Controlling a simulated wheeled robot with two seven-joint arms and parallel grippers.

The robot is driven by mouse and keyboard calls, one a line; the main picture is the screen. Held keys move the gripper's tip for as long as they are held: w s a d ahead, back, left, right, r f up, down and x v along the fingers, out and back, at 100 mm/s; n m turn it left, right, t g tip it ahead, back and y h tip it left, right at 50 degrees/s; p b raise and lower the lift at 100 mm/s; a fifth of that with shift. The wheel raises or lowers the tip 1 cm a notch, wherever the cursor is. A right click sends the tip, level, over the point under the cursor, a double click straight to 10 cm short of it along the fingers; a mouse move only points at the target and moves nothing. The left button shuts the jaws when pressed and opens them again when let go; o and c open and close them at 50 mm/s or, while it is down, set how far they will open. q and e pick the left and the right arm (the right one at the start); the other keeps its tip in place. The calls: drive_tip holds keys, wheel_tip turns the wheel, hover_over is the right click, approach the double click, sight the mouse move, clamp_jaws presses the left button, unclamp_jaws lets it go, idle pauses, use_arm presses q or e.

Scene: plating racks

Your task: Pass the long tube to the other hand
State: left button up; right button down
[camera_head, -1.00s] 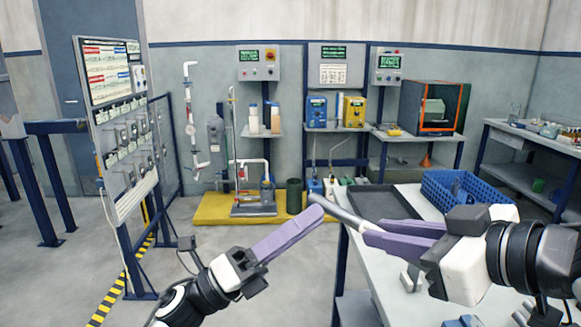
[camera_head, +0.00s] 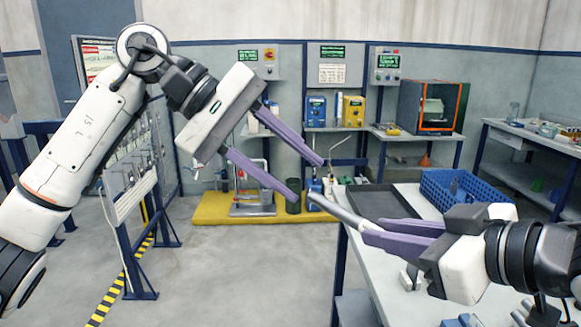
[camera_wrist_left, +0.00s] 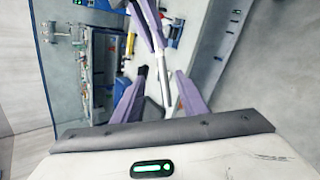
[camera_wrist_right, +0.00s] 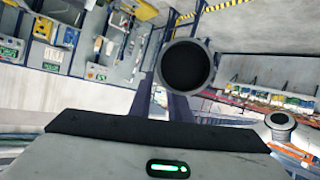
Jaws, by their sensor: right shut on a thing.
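The long grey tube (camera_head: 343,214) is held by my right gripper (camera_head: 368,232) and slants up and left from its purple fingers, past the table's left edge. In the left wrist view the tube (camera_wrist_left: 163,85) shows between the spread fingers. In the right wrist view the tube's round dark end (camera_wrist_right: 187,67) faces the camera.
The white table (camera_head: 375,270) stands below my right gripper, with a dark tray (camera_head: 385,203) and a blue basket (camera_head: 455,188) on it. A panel board (camera_head: 130,165) stands behind my left arm. Open floor lies left of the table.

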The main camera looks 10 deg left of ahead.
sight(355, 218)
use_arm(q)
drive_tip(key=x, duration=1.1)
drive_tip(key=shift+d+f, duration=0.25)
drive_tip(key=shift+d, duration=0.1)
clamp_jaws()
drive_tip(key=shift+r, duration=0.1)
use_arm(e)
drive_tip(key=c, duration=1.6)
unclamp_jaws()
drive_tip(key=v, duration=0.7)
drive_tip(key=shift+s+d+r, duration=0.15)
drive_tip(key=shift+s, duration=0.05)
